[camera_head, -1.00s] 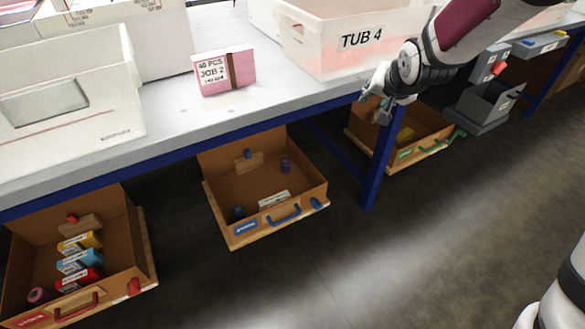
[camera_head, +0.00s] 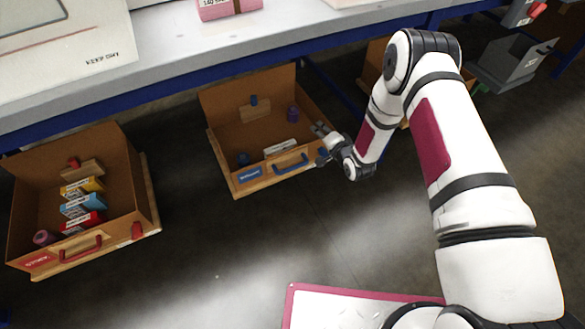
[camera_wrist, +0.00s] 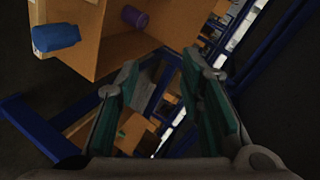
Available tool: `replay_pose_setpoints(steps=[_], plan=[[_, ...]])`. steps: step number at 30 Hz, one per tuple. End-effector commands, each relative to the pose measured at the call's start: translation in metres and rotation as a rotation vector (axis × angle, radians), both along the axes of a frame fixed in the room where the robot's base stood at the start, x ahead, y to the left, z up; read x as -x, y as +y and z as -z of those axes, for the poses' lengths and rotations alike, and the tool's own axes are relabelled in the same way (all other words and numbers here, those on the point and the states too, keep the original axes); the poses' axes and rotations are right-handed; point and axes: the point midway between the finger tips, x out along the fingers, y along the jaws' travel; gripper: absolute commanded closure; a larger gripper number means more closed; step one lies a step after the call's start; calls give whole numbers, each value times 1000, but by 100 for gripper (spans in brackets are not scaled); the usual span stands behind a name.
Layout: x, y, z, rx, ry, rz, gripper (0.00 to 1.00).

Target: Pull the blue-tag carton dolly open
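The blue-tag carton dolly (camera_head: 223,165) stands on the floor under the bench, an open cardboard carton on a wooden base. Its front carries a blue tag (camera_head: 250,174) and a blue handle (camera_head: 291,163). Inside are a wooden block with a blue knob, a purple cylinder and a white labelled box. My gripper (camera_head: 322,139) is by the carton's right front corner, right of the handle. In the wrist view my gripper (camera_wrist: 165,95) has its two teal-padded fingers spread with nothing between them. Part of the carton (camera_wrist: 85,40) shows at the upper left there, with a blue piece (camera_wrist: 56,37).
A red-tag carton dolly (camera_head: 137,231) holding several small boxes stands to the left. A third carton is partly hidden behind my arm. Blue bench legs and rails stand near my gripper. Open floor (camera_head: 230,250) lies in front of the dollies.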

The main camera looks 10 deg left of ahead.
Motion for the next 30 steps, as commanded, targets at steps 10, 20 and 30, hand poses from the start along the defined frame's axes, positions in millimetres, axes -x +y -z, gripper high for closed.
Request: replay_pose_setpoints(steps=[10, 20, 30], plan=[[101, 20, 121, -318, 32, 23, 65], [140, 23, 150, -439, 37, 36, 65], [98, 52, 162, -438, 34, 33, 65]])
